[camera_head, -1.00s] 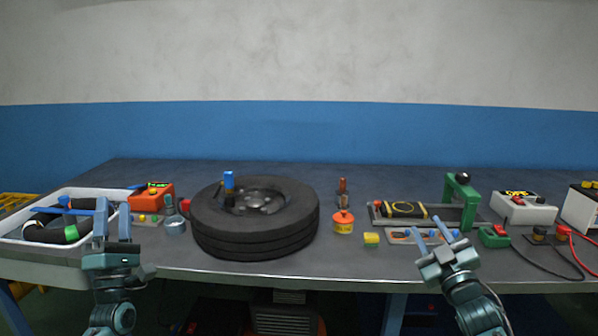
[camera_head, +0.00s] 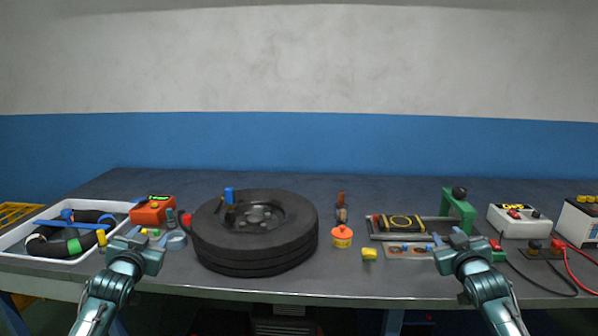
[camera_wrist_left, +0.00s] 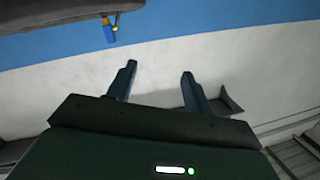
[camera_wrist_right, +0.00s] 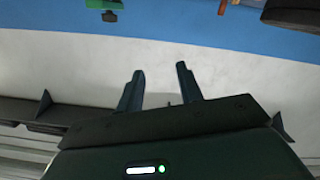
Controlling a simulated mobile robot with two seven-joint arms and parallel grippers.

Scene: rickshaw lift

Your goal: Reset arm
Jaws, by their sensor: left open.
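My left gripper (camera_head: 137,233) is in front of the bench's left part, near the right end of the white tray. In the left wrist view its two fingers (camera_wrist_left: 158,70) stand apart with nothing between them, so it is open and empty. My right gripper (camera_head: 447,236) is near the front edge at the right, overlapping the base of the green clamp. In the right wrist view its fingers (camera_wrist_right: 160,68) are also apart and empty. Both wrist views look past the fingers at the pale wall. In the head view both forearms rise from the bottom edge.

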